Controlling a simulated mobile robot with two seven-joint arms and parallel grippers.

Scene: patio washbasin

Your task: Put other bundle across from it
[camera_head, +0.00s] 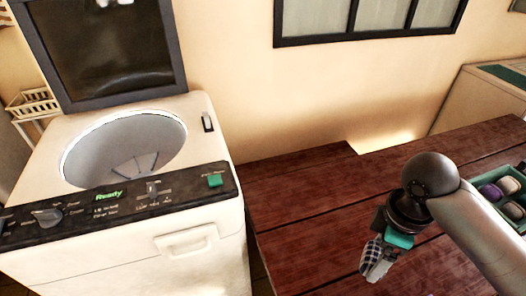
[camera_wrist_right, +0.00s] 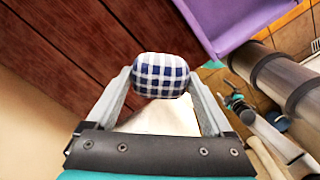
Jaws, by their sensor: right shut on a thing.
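My right gripper (camera_head: 380,262) is shut on a blue and white checked bundle (camera_wrist_right: 161,75) and holds it over the wooden table. The bundle also shows at the fingertips in the head view (camera_head: 370,252). To the left stands a white top-loading washer (camera_head: 215,150) with its dark lid (camera_head: 105,45) raised. Its round drum (camera_head: 100,150) is open, with grey fins inside; I see no bundle in the visible part, and the near bottom is hidden by the panel. My left gripper is not in view.
The red-brown wooden table (camera_head: 300,195) is bare on its left part. A green tray (camera_head: 517,222) with several rolled bundles stands at the right edge, partly behind my right arm. A purple bin (camera_wrist_right: 225,25) shows in the right wrist view. The washer's control panel (camera_head: 120,198) reads "Ready".

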